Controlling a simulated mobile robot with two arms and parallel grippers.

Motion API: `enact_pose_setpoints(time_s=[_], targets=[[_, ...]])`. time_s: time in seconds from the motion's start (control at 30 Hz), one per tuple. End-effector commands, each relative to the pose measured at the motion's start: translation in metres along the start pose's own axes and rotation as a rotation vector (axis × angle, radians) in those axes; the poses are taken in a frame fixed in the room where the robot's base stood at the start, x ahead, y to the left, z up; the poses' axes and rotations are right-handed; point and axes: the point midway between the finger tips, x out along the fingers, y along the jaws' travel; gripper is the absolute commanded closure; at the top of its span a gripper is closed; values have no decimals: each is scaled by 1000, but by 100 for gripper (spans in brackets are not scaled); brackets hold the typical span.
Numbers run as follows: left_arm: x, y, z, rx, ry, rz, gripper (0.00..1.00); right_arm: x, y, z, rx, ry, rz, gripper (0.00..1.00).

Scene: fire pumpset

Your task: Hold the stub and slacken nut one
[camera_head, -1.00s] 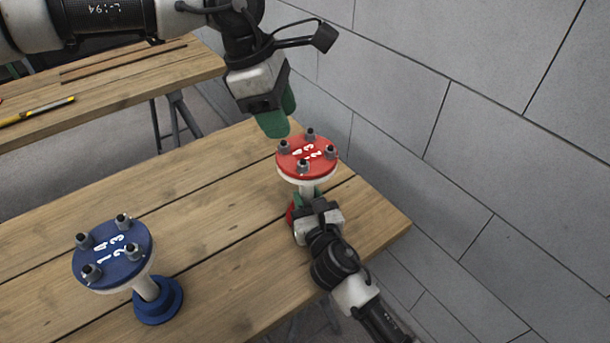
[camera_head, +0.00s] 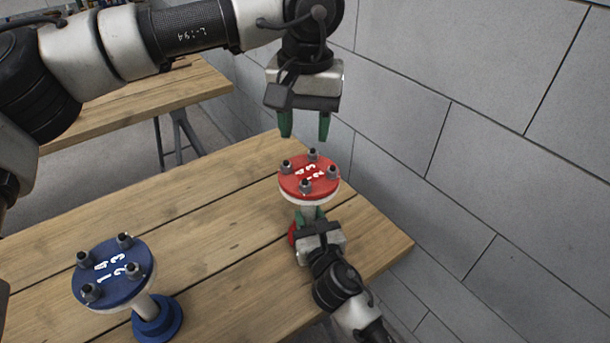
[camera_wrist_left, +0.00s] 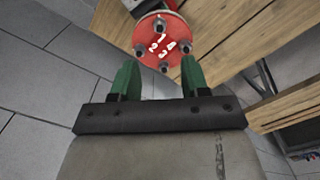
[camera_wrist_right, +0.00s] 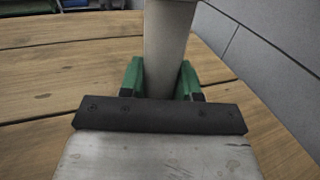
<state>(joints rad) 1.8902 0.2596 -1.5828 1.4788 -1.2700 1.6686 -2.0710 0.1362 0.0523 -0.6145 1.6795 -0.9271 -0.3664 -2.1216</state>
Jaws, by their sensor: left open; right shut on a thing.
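The stub with the red flange (camera_head: 308,174) stands upright near the table's right end. White numerals and several grey nuts (camera_head: 305,186) are on its face; I cannot surely match each numeral to a nut. My left gripper (camera_head: 305,132) points down, open and empty, above the red flange's far side, apart from it. The left wrist view shows the flange (camera_wrist_left: 162,42) beyond the fingertips. My right gripper (camera_head: 309,216) is shut on the stub's pale pipe (camera_wrist_right: 167,50), below the flange. The red foot (camera_head: 292,235) is partly hidden by this gripper.
A blue-flanged stub (camera_head: 112,272) with several nuts stands at the table's left front. The wooden table (camera_head: 200,240) is clear between the two stubs. A grey block wall (camera_head: 480,130) runs close on the right. Another wooden bench (camera_head: 190,95) is behind.

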Motion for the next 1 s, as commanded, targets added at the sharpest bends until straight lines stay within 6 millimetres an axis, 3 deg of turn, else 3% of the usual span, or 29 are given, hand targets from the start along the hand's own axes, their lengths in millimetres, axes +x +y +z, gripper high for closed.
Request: enact_pose_setpoints(time_s=[0.3, 0.5, 0.7, 0.97, 1.0], targets=[[64, -1, 0, -3, -3, -1, 54, 0, 0, -1, 0, 2, 0, 100], [93, 0, 0, -4, -1, 1, 54, 0, 0, -1, 0, 2, 0, 100], [106, 0, 0, -5, -1, 1, 54, 0, 0, -1, 0, 2, 0, 100], [106, 0, 0, -5, 0, 1, 54, 0, 0, -1, 0, 2, 0, 100], [106, 0, 0, -5, 0, 1, 60, 0, 0, -1, 0, 2, 0, 100]])
